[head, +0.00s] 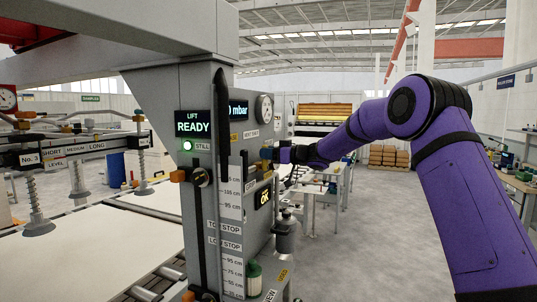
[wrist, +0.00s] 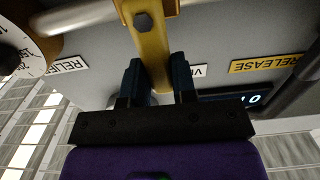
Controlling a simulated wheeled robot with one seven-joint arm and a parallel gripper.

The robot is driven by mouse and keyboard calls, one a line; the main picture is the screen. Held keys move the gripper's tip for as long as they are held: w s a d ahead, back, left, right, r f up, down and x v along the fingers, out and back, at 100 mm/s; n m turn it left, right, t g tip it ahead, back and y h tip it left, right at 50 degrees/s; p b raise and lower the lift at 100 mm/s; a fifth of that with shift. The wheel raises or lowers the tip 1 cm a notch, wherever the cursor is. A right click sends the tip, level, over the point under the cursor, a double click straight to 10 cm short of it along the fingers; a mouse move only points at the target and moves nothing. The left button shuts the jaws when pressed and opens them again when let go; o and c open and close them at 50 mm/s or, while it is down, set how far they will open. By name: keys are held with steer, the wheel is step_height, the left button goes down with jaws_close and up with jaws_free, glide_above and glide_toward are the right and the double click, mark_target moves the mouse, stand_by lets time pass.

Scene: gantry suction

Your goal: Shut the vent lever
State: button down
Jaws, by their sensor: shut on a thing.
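The yellow vent lever (wrist: 148,42) shows in the wrist view, bolted near the top of the picture and running down between my fingers. My gripper (wrist: 158,75) is shut on the lever's lower end, one dark finger on each side. A white label behind the fingers is mostly hidden. In the head view my gripper (head: 273,155) is at the right-hand face of the grey column (head: 205,85), below a round gauge (head: 264,107). The lever is too small and covered there to make out clearly.
A RELIEF label (wrist: 60,64), a yellow RELEASE label (wrist: 265,64) and a dial (wrist: 14,48) are near the lever. The column's sign (head: 193,123) reads LIFT READY. A grey canister (head: 285,235) stands beside the column. The floor (head: 375,220) to the right is clear.

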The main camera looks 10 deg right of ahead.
steer(key=shift+f, duration=0.1)
stand_by(0.3)
steer(key=c, duration=0.9)
jaws_free()
steer(key=v, duration=1)
steer(key=shift+s+d, duration=0.25)
steer(key=shift+d, duration=0.05)
